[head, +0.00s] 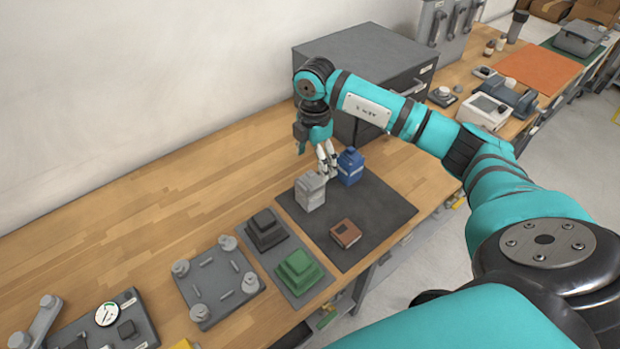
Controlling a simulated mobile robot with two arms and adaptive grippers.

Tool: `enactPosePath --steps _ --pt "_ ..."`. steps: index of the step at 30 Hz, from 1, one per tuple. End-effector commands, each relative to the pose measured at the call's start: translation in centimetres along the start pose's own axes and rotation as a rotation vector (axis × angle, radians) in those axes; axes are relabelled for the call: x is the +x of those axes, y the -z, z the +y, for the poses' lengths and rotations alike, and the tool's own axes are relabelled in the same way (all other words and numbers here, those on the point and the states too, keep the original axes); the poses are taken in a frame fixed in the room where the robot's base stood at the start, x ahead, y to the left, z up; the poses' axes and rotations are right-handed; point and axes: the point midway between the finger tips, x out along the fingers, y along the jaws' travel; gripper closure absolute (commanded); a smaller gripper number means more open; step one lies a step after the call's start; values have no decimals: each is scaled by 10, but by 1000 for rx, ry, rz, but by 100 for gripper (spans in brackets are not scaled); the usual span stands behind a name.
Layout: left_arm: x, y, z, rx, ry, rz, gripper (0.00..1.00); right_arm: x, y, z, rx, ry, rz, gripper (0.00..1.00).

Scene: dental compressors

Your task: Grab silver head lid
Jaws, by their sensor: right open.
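A silver-grey block-like part (310,193) stands upright on the dark mat (385,205); it looks like the silver head, and I cannot make out a separate lid on it. My right gripper (328,170) points down, open, just behind and to the right of the silver part's top. Its fingertips lie between the silver part and a blue part (351,168) in the picture; whether they touch either one is unclear. My left gripper is out of view.
A brown block (345,233) lies on the mat's front half. A black stepped block (266,231) and a green one (299,270) sit on a grey plate to the left. A grey drawer cabinet (372,55) stands close behind my right arm.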

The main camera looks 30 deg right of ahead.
Motion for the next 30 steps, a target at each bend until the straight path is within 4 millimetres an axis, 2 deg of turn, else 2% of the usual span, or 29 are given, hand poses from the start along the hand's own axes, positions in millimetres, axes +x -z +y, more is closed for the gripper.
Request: enactPosePath --steps 5,10,15,23,30 --pt "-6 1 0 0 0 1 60 10 0 0 0 2 1 17" --pt "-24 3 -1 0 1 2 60 32 1 -2 0 5 1 17" --pt "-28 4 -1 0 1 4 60 54 1 0 1 1 1 17" --pt "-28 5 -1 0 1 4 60 59 1 0 -1 -1 0 17" --pt "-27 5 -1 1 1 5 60 58 1 0 -1 -1 1 47"
